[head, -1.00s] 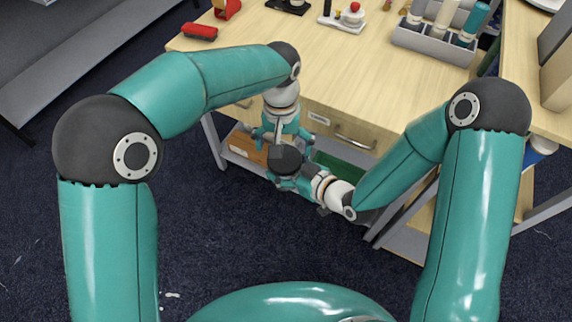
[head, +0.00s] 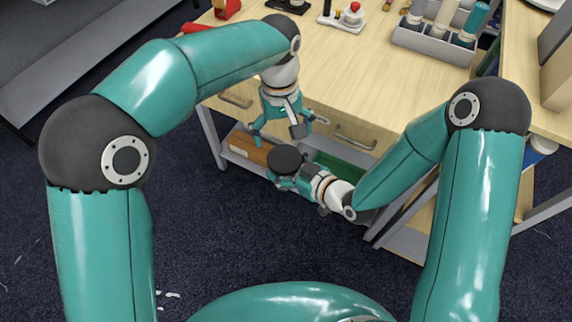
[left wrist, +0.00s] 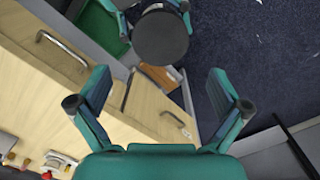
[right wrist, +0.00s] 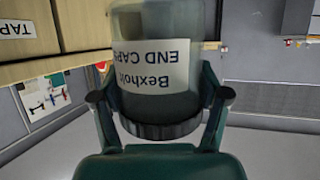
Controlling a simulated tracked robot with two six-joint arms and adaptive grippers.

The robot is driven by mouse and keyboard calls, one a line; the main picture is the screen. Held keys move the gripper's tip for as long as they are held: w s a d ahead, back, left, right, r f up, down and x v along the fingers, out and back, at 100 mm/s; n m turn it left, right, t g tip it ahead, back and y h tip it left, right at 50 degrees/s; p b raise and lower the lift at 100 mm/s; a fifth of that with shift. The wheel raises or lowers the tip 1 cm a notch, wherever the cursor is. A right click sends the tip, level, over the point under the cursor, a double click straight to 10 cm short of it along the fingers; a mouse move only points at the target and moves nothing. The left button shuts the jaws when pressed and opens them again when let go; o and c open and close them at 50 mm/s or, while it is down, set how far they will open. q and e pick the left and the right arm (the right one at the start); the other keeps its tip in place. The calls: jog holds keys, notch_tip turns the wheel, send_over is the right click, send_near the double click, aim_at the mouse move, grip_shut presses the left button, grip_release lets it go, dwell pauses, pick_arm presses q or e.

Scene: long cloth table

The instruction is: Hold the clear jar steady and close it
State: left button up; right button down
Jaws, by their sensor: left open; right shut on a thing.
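The clear jar (right wrist: 155,70) fills the middle of the right wrist view, upside down in that picture, with a white "Bexholt END CAPS" label. Its dark ribbed lid (right wrist: 160,128) is on its mouth, and whether it is tight cannot be told. From above in the head view only the round lid (head: 285,159) shows clearly; it also shows in the left wrist view (left wrist: 160,38). My right gripper (head: 289,181) is shut around the jar, holding it in the air before the table. My left gripper (head: 279,131) is open and empty, above and apart from the lid.
The wooden table (head: 350,75) with drawers stands just beyond both grippers. A grey caddy (head: 432,42) with bottles and a red-buttoned device (head: 350,17) are on its top. A brown box (head: 247,146) and a green bin (head: 340,165) sit on the shelf below.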

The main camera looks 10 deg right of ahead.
aim_at(284, 158)
pick_arm(q)
jog(key=shift+s+d+f, duration=0.1)
jog(key=shift+s+f, duration=0.05)
jog(key=shift+f, duration=3.9)
jog(key=c, duration=1.1)
jog(key=o, duration=1.1)
jog(key=shift+r, duration=2.3)
